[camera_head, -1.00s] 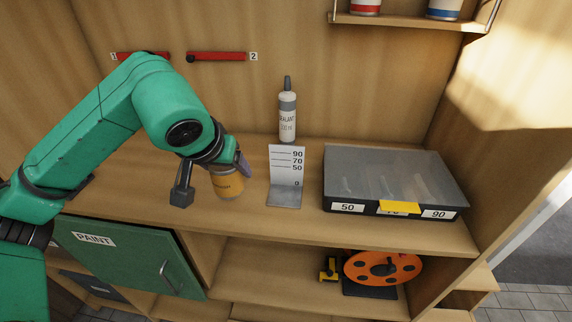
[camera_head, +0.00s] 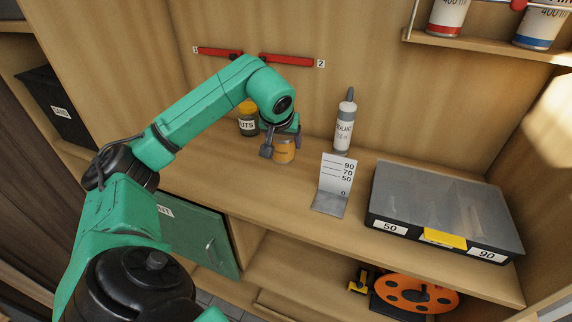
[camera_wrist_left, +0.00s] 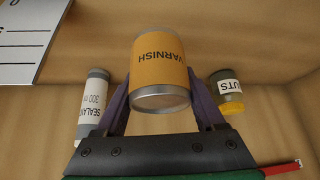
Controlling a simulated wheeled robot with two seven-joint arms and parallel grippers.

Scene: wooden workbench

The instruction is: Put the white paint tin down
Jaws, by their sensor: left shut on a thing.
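My left gripper (camera_head: 281,142) is shut on an orange-yellow tin (camera_head: 284,152) with metal rims. In the left wrist view the tin (camera_wrist_left: 160,68) reads VARNISH and sits between the two purple fingers (camera_wrist_left: 160,102). The tin is over the back part of the bench, left of the sealant bottle; I cannot tell whether its base touches the wood. No tin marked as white paint shows. A green door (camera_head: 197,236) with a partly hidden label is below the bench top. My right gripper is not in view.
A sealant bottle (camera_head: 344,125), a NUTS jar (camera_head: 248,122), a marked gauge stand (camera_head: 335,180) and a lidded organiser box (camera_head: 440,208) stand on the bench (camera_head: 240,185). Red-banded (camera_head: 447,17) and blue-banded (camera_head: 540,28) white cans are on the upper shelf. Bare wood lies before the tin.

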